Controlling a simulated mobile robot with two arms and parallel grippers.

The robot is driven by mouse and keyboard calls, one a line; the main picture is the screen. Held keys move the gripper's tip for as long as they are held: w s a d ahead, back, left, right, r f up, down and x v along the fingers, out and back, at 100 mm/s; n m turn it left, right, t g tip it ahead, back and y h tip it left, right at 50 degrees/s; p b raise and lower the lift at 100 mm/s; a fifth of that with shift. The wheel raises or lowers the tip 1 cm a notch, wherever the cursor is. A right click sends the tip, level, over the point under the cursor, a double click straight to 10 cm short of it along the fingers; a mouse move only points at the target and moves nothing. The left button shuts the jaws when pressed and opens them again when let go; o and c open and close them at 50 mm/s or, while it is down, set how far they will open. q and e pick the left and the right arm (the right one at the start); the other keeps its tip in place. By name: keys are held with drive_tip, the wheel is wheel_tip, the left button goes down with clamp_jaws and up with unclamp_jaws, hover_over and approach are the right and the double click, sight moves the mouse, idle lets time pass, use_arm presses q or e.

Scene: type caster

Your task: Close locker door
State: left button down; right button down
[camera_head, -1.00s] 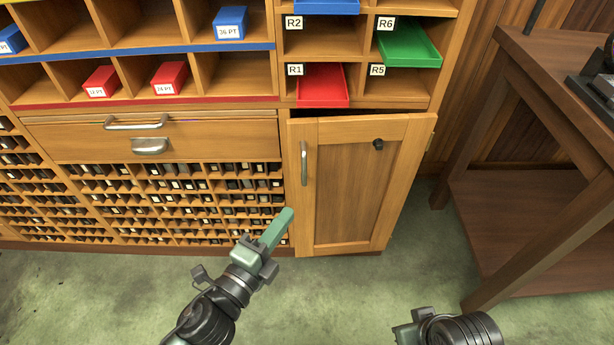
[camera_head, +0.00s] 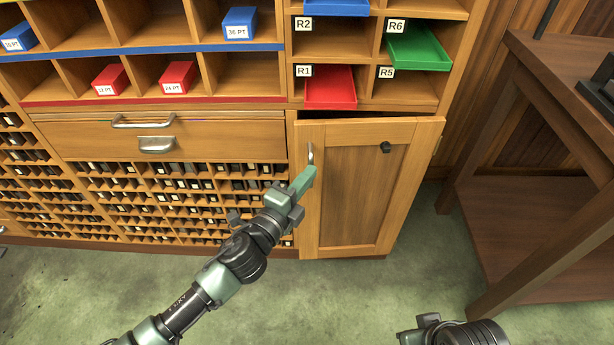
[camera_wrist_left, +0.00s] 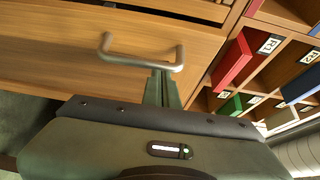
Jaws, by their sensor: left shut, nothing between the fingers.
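The wooden locker door (camera_head: 352,195) stands slightly ajar, with a dark gap along its top edge. In the left wrist view, the shut fingers (camera_wrist_left: 162,88) are close to the handle (camera_wrist_left: 140,57); contact cannot be told. My right gripper (camera_head: 425,330) is only partly in view at the bottom; its fingers are not clear.
A drawer (camera_head: 220,142) and a rack of small type compartments (camera_head: 180,190) lie left of the door. Open shelves with a red tray (camera_head: 330,88) and a green tray (camera_head: 418,48) are above. A dark wooden table (camera_head: 560,190) stands at right. The green floor in front is clear.

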use_arm(q)
drive_tip(key=w, duration=0.1)
drive_tip(key=w+a, duration=0.1)
drive_tip(key=w, duration=0.1)
drive_tip(key=shift+w+r, duration=0.1)
drive_tip(key=shift+a+r, duration=0.1)
use_arm(e)
drive_tip(key=shift+f, duration=0.2)
